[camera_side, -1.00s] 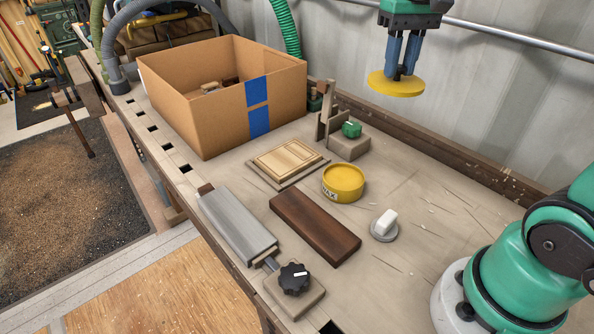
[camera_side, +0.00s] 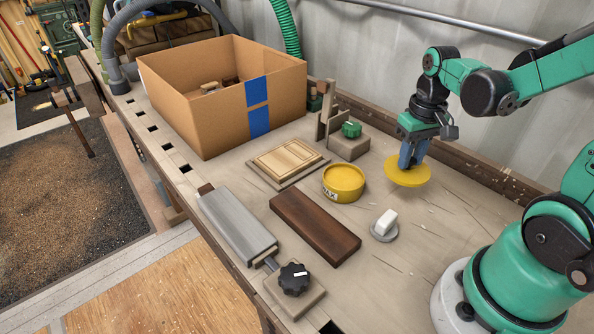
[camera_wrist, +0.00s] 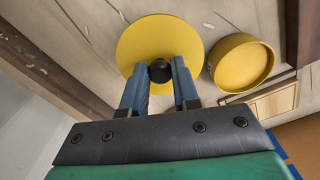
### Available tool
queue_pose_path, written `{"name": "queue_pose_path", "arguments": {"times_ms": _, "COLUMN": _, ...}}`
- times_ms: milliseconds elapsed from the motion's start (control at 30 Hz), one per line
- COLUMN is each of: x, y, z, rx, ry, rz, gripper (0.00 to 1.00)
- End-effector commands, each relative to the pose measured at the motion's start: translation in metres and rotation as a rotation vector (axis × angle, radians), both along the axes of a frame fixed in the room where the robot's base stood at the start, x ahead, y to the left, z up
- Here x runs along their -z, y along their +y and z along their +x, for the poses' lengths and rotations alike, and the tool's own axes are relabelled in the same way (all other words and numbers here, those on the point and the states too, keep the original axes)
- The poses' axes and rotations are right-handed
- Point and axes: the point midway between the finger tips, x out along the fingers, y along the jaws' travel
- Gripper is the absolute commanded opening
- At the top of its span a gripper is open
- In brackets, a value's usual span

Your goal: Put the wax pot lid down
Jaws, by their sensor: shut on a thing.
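My gripper (camera_side: 411,160) is shut on the black knob of the yellow wax pot lid (camera_side: 408,173). The lid is a round flat disc, held nearly level low over the bench, right of the wax pot; whether it touches the bench is hard to tell. In the wrist view the lid (camera_wrist: 140,45) lies beyond my two blue fingers (camera_wrist: 160,73), with the dark knob between them. The yellow wax pot (camera_side: 343,183), marked WAX, stands on the bench. It also shows in the wrist view (camera_wrist: 241,62), just right of the lid, with its top facing up.
A dark wood board (camera_side: 314,226) and a white block on a grey disc (camera_side: 384,224) lie in front. A small stand with a green knob (camera_side: 351,130) is behind the pot. A cardboard box (camera_side: 190,110) stands back left. The bench right of the lid is clear.

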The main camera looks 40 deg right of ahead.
Motion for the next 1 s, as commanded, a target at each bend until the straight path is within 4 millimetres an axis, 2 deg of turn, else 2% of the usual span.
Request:
{"name": "queue_pose_path", "arguments": {"times_ms": 100, "x": 0.011, "y": -0.001, "z": 0.001, "rx": 0.0, "ry": 0.0, "rz": 0.0, "gripper": 0.0}}
{"name": "queue_pose_path", "arguments": {"times_ms": 267, "x": 0.019, "y": 0.0, "z": 0.001, "rx": 0.0, "ry": 0.0, "rz": 0.0, "gripper": 0.0}}
{"name": "queue_pose_path", "arguments": {"times_ms": 600, "x": 0.052, "y": 0.0, "z": 0.001, "rx": 0.0, "ry": 0.0, "rz": 0.0, "gripper": 0.0}}
{"name": "queue_pose_path", "arguments": {"times_ms": 1000, "x": 0.056, "y": 0.0, "z": 0.0, "rx": 0.0, "ry": 0.0, "rz": 0.0, "gripper": 0.0}}
